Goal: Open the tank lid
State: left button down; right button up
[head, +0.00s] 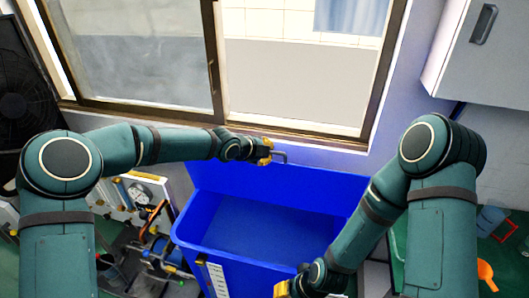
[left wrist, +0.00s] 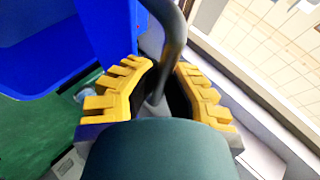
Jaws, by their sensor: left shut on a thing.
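The blue tank (head: 252,272) stands below the window, and I see into its empty-looking inside. Its blue lid (head: 322,184) is raised at the back, standing roughly upright against the wall side. A grey bar handle (head: 282,156) sits at the lid's top edge. My left gripper (head: 267,152) is shut on this handle. In the left wrist view the yellow fingers (left wrist: 158,95) lie on both sides of the dark curved handle (left wrist: 172,45). My right gripper (head: 284,289) is low, near the tank's front right; its finger opening is not clear.
A sliding window (head: 212,60) is behind the tank. A grey wall cabinet (head: 490,50) hangs at the upper right. Tools and equipment (head: 150,215) crowd the left of the tank. An orange item (head: 487,275) lies at the lower right. A black fan (head: 18,95) stands far left.

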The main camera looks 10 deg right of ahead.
pick_arm(q)
jog(key=shift+w+d+r, duration=0.15)
jog(key=shift+w+r, duration=0.15)
jog(key=shift+w, duration=0.1)
jog(key=c, duration=1)
grip_release()
jog(key=shift+s+f, duration=0.1)
jog(key=v, duration=1.2)
